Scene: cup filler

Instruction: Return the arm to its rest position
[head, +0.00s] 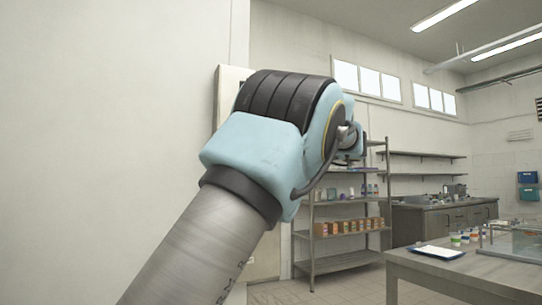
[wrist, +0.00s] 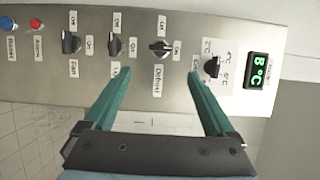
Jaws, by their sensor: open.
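My gripper (wrist: 152,92) shows in the wrist view with its two teal fingers spread wide and nothing between them. It points at a metal control panel (wrist: 150,118). In this view its fingertips overlap the lower part of the panel; I cannot tell whether they touch it. In the head view my arm fills the middle, raised and bent, and the gripper itself is hidden behind it.
The panel has several black knobs, including a defrost knob (wrist: 160,47), and a green display (wrist: 259,70) reading 8°C. Metal shelving (head: 345,205) stands behind my arm.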

